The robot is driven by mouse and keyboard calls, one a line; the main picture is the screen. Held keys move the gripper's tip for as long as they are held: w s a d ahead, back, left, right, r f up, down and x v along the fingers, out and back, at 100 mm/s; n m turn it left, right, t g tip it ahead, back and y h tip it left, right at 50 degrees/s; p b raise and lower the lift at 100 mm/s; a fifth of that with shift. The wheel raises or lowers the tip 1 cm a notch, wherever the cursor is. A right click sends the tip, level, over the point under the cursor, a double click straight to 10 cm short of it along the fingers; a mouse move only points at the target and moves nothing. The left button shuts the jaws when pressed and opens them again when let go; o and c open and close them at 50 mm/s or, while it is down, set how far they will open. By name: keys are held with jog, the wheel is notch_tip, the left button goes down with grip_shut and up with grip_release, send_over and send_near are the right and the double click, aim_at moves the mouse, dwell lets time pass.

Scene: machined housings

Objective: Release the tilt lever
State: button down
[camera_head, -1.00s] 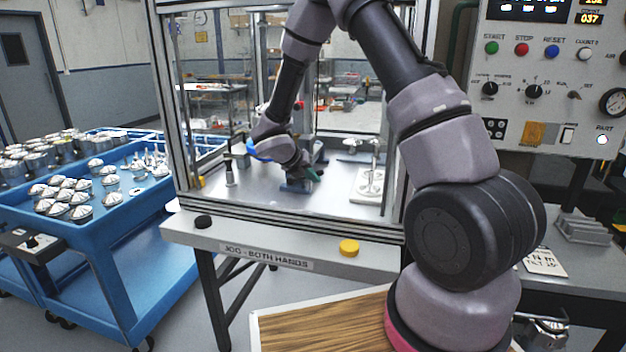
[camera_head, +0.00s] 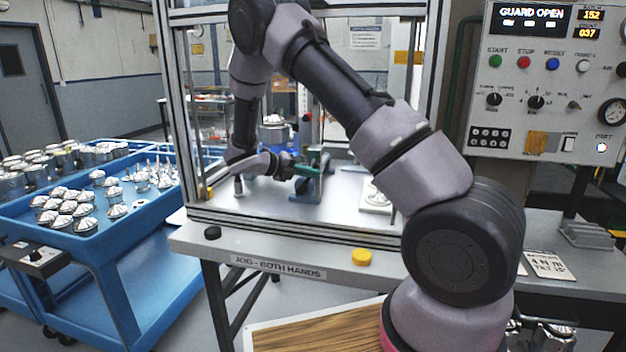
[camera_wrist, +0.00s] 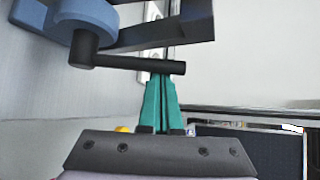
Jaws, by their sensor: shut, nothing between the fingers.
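The tilt lever (camera_wrist: 140,65) is a dark round bar in the wrist view. It sticks out to the right from a dark arm on a blue hub (camera_wrist: 62,16). My gripper (camera_wrist: 166,84) has green fingers, shut with nothing between them. The lever crosses the view at their tips; I cannot tell whether they touch it. In the head view my gripper (camera_head: 312,170) is at the blue tilting fixture (camera_head: 306,192) inside the guarded machine, and the lever is too small to make out there.
The machine's guard frame (camera_head: 180,110) stands around the work area, and its panel reads GUARD OPEN. A white plate with a metal part (camera_head: 374,197) lies to the right of the fixture. A yellow button (camera_head: 361,257) is on the front rail. A blue cart (camera_head: 100,235) with metal parts stands left.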

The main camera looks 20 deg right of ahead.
jog(key=shift+w+a+r, duration=0.2)
jog(key=shift+w+a, duration=0.15)
jog(key=shift+a, duration=0.25)
jog(key=shift+w+a+r, duration=0.15)
jog(key=shift+w+a, duration=0.2)
jog(key=shift+a, duration=0.3)
jog(key=shift+w+a+r, duration=0.2)
jog(key=shift+w+a, duration=0.15)
jog(key=shift+a, duration=0.25)
jog(key=shift+w+a, duration=0.15)
jog(key=shift+a, duration=0.1)
